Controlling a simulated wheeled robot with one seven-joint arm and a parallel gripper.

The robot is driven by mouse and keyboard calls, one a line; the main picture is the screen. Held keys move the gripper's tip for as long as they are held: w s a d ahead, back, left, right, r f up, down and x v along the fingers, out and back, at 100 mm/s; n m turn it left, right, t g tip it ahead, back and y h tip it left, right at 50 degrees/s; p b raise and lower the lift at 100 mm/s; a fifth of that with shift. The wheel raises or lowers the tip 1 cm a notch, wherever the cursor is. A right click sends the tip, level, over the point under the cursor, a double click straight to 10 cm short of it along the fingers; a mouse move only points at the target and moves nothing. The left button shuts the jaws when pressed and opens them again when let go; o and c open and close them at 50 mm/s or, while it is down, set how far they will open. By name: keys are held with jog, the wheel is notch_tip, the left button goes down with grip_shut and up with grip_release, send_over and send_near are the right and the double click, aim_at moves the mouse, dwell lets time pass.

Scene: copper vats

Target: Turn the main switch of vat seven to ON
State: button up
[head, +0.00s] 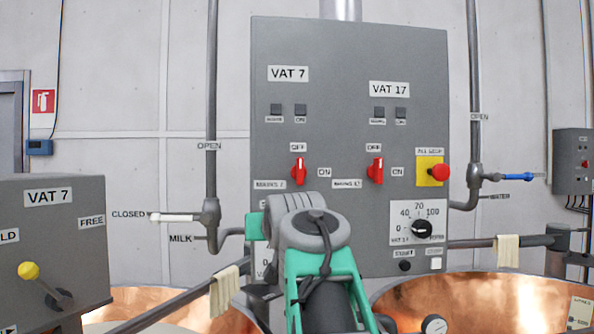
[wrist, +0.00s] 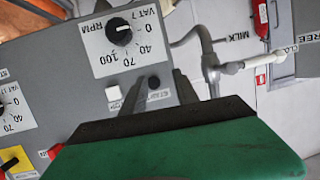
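The main switch of vat 7 (head: 298,171) is a red rotary handle on the left half of the grey control panel (head: 335,50), under the VAT 7 label. Its handle stands upright, towards OFF; ON is marked to its right. In the head view my arm is in front of the lower panel, below the switch, and my gripper's fingers are hidden. In the wrist view my gripper (wrist: 160,88) shows two dark fingers spread apart with nothing between them. That view is turned about, and the vat 7 switch does not show in it.
A similar red vat 17 switch (head: 375,170) and a red stop button (head: 440,172) on yellow are to the right. A white valve lever (head: 175,217) sticks out left of the panel. Copper vats (head: 455,300) and rails lie below. Another VAT 7 box (head: 50,230) stands left.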

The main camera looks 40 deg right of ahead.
aim_at(301, 163)
jog(key=s+d+r+m+t+h, duration=0.1)
jog(key=s+d+r+h, duration=0.15)
jog(key=r, duration=0.45)
jog(key=s+d+r+t+h, duration=0.1)
jog(key=s+d+r, duration=0.1)
jog(key=d+r, duration=0.35)
jog(key=w+p, duration=0.1)
jog(key=w, duration=0.1)
jog(key=w+d+r+p, duration=0.1)
jog(key=w, duration=0.1)
jog(key=w+d+p, duration=0.1)
jog(key=w, duration=0.1)
jog(key=shift+r, duration=0.25)
jog(key=shift+w+d+f, duration=0.1)
jog(key=shift+w+d, duration=0.2)
jog(key=shift+w, duration=0.05)
grip_shut()
